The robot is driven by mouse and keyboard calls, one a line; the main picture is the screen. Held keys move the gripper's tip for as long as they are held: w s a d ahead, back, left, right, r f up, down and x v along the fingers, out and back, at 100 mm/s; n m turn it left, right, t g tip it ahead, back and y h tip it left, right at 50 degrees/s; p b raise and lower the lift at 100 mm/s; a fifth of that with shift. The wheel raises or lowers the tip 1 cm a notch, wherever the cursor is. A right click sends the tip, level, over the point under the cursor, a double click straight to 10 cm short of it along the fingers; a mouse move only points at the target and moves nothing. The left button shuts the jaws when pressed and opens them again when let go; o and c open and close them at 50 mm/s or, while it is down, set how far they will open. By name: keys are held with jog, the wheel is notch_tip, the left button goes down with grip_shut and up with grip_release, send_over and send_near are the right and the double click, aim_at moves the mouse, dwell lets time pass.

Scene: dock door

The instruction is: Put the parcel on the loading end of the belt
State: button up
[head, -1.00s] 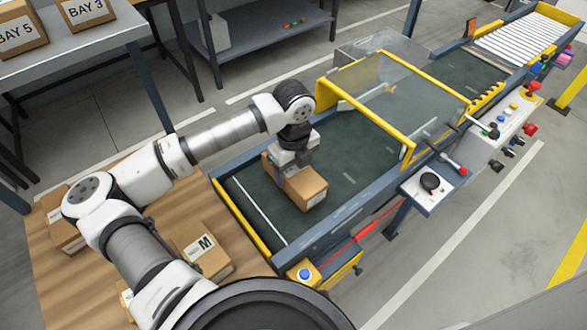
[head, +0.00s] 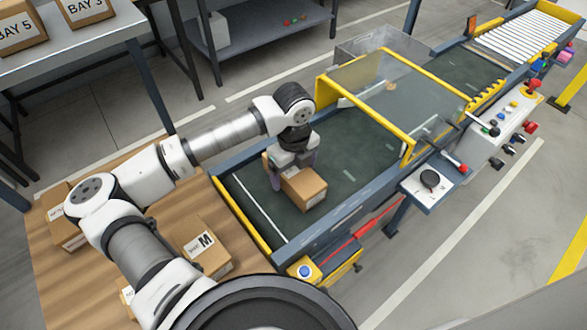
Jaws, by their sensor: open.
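The parcel, a small brown cardboard box (head: 304,189), rests on the dark green loading end of the belt (head: 260,195), past the white line across it. My gripper (head: 288,176) is just above and at the left side of the box, pointing down. Its jaws are open, with one finger showing at the box's left side. The other finger is mostly hidden.
Several boxes, one marked M (head: 208,248), sit on the wooden table (head: 60,285) beside the belt. A clear guard with a yellow frame (head: 370,115) spans the belt farther on. A post with a blue button (head: 304,271) stands at the near corner, and a control panel (head: 500,125) lies along the right side.

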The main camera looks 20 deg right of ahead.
aim_at(293, 169)
notch_tip(293, 169, up, 12)
jog(key=b, duration=0.2)
jog(key=shift+r, duration=0.15)
